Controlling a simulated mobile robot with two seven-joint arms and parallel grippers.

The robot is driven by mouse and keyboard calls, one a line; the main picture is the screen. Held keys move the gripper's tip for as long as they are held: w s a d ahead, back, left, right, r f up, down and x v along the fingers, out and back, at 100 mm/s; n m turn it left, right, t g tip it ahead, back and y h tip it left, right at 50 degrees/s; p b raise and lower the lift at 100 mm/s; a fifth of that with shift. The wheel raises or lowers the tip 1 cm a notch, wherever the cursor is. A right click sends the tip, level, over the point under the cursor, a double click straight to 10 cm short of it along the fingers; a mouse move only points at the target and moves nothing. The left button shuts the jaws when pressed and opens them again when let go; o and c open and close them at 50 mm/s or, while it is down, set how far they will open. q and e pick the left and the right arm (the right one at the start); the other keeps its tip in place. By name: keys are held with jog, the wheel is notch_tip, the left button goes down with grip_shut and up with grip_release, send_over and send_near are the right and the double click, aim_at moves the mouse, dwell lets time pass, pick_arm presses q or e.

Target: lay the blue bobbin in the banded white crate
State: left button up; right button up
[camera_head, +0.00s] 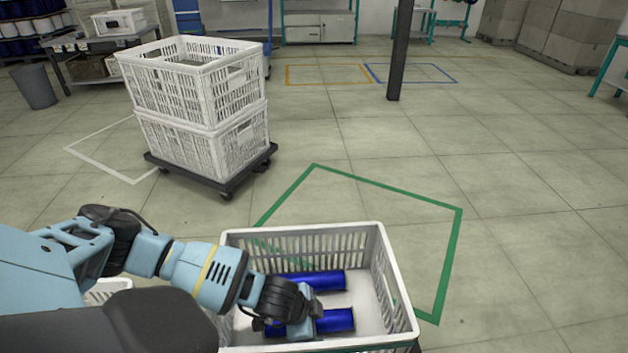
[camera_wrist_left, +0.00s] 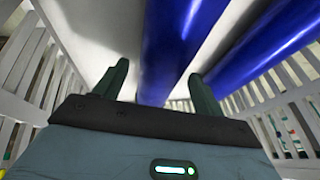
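The white crate (camera_head: 232,238) stands in front of me, with a thin green strip along its near rim. Two blue bobbins lie on their sides in it. The farther blue bobbin (camera_head: 312,281) lies roughly parallel to the nearer blue bobbin (camera_head: 337,321). My left gripper (camera_head: 303,328) is down inside the crate at the nearer bobbin and hides part of it. In the left wrist view the fingers (camera_wrist_left: 160,78) stand apart, with a blue bobbin (camera_wrist_left: 178,45) between and beyond them; a gap shows beside the left finger. My right gripper is not in view.
Two stacked white crates (camera_head: 195,95) stand on a dark dolly (camera_head: 222,186) at the back left. A green floor outline (camera_head: 452,260) runs behind and right of the near crate. A dark post (camera_head: 400,50) stands farther back. The floor on the right is clear.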

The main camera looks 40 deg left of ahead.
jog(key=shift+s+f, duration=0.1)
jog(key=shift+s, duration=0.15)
pick_arm(q)
jog(key=shift+r, duration=0.3)
jog(key=p+v, duration=0.4)
jog(key=v, duration=0.8)
jog(key=shift+r+p, duration=0.3)
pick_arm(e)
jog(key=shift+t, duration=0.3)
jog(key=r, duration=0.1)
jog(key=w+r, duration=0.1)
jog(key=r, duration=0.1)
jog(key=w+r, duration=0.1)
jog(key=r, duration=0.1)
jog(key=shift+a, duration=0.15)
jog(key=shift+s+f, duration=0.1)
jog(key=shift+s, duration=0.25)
